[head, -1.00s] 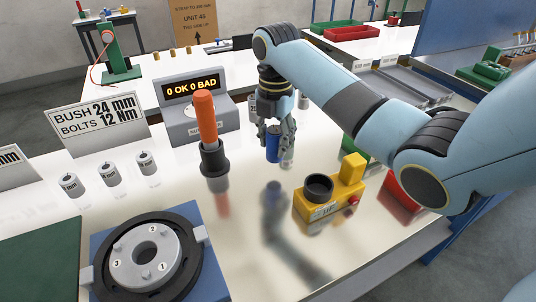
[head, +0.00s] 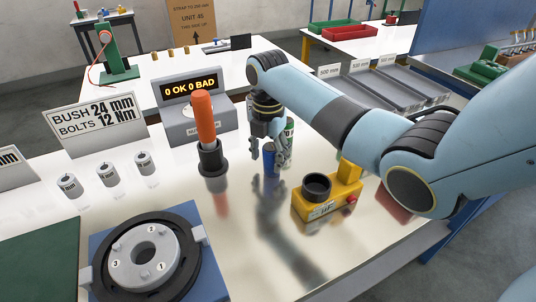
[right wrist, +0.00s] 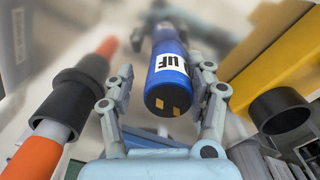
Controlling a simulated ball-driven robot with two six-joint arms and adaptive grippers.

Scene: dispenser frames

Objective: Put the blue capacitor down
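The blue capacitor (head: 270,159) stands upright on the shiny table, left of the yellow tester (head: 322,205) with its black round socket. My right gripper (head: 269,153) is around the capacitor from above, its fingers spread to either side. In the right wrist view the capacitor (right wrist: 168,75) shows its white uF label and dark end with two contacts. A gap shows between it and the left finger of the right gripper (right wrist: 163,88); the right finger is close beside it. My left gripper is out of view.
A green can (head: 289,128) stands just behind the gripper. An orange-handled tool (head: 205,120) in a black holder stands to the left, before the counter display (head: 193,90). Several grey bushes (head: 109,173) and a round fixture (head: 150,258) are further left. Front-centre table is clear.

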